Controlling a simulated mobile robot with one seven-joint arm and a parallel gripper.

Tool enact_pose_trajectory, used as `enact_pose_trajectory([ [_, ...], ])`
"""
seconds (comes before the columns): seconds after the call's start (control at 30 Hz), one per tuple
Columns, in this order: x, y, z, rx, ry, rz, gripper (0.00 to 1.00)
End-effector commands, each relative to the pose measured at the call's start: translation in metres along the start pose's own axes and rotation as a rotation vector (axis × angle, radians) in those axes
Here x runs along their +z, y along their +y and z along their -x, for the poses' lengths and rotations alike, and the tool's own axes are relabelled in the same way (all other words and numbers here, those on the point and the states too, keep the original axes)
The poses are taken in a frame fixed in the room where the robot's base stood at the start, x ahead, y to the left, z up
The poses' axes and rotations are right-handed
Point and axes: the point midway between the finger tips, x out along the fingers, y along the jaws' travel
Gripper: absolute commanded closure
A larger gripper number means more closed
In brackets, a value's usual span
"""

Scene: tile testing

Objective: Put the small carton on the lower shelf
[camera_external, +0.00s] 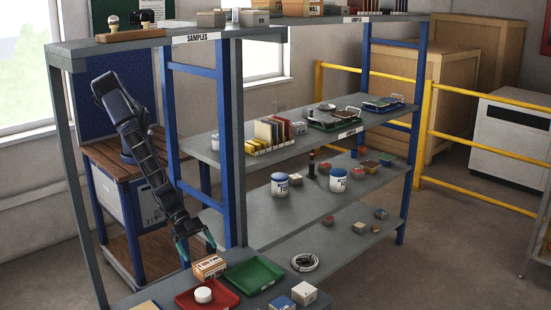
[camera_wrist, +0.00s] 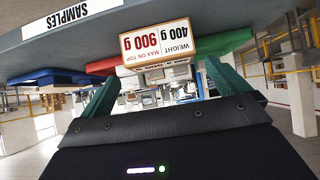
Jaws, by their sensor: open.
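The small carton (camera_external: 209,267) is a tan box with a printed label. It sits on the bay's low front shelf (camera_external: 150,292), beside the red tray. My gripper (camera_external: 195,244) has green fingers and is open, just above and behind the carton in the external view. In the wrist view my gripper (camera_wrist: 160,82) has one finger toward each side of the carton, with the carton ahead of the tips. I cannot tell whether they touch it.
A red tray (camera_external: 222,300) with a white round item and a green tray (camera_external: 254,275) lie close to the carton. White (camera_external: 304,293) and blue (camera_external: 282,303) boxes stand to the right. A blue upright (camera_external: 227,170) is near my arm. The lower right shelf (camera_external: 285,245) has bare room.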

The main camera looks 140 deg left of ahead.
Motion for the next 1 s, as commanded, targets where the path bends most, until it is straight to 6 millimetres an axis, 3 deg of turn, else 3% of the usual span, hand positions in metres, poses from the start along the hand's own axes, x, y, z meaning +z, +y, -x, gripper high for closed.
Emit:
enact_pose_trajectory([
  [0.1, -0.001, 0.001, 0.018, 0.001, 0.000, -0.001, 0.00],
  [0.33, 0.000, 0.000, 0.035, 0.000, -0.001, -0.001, 0.00],
  [0.83, 0.000, 0.000, 0.038, 0.000, -0.001, -0.001, 0.00],
  [1.0, -0.010, 0.000, 0.034, -0.001, 0.002, 0.002, 0.00],
])
